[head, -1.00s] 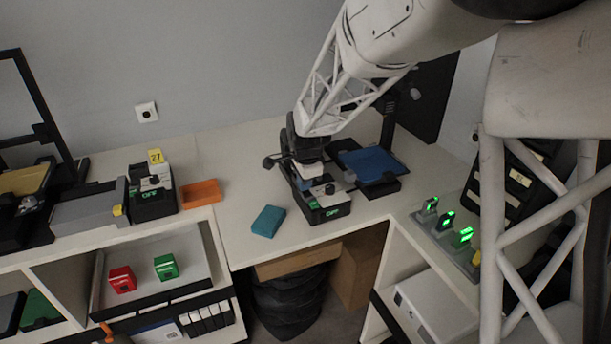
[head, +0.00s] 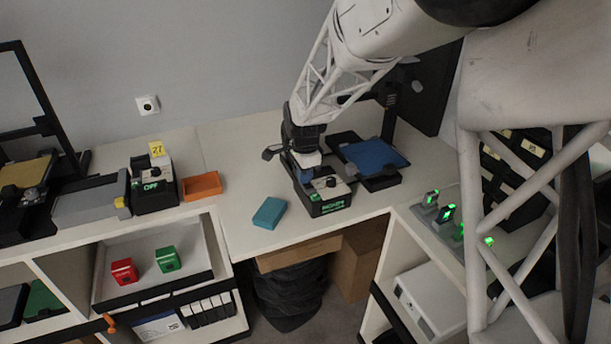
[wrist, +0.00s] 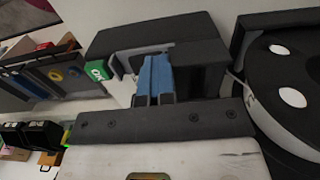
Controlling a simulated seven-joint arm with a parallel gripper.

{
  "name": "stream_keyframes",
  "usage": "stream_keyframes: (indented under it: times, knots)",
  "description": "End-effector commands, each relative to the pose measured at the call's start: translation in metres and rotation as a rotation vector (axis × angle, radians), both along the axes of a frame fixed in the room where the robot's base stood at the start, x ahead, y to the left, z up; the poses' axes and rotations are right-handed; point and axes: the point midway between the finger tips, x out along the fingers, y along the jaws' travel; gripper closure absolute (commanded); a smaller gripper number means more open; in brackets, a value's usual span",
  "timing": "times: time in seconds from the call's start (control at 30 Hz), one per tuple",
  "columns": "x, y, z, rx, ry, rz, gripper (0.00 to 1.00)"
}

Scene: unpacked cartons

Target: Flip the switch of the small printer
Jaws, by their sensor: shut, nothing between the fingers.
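The small printer (head: 391,179) with a blue bed (head: 374,157) stands on the right part of the counter. Its black and white control box (head: 335,207) is in front of it, with a lit green display showing a longer word that I cannot read surely. A dark knob (head: 330,183) is on its top. My gripper (head: 304,177) is shut and empty, pointing down at the left rear of this box. In the wrist view its blue fingers (wrist: 155,78) are together against the dark and white housing. The switch is hidden, and I cannot tell whether the fingers touch it.
A larger printer with a yellow bed (head: 24,174) stands at left, beside a control box (head: 153,197) reading OFF. A teal block (head: 269,213) and an orange tray (head: 202,187) lie on the counter. Green-lit switches (head: 447,213) are at right.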

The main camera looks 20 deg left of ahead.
Motion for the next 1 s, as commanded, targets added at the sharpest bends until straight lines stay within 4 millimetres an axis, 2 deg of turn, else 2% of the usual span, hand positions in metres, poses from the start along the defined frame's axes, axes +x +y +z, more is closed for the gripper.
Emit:
stream_keyframes:
  times: [0.03,0.2,1.0]
  knots:
    - [0.0,-0.001,-0.012,-0.006,0.007,-0.001,1.0]
    - [0.0,-0.001,-0.015,-0.006,0.009,-0.001,1.0]
    - [-0.014,-0.015,-0.013,-0.013,0.018,-0.001,1.0]
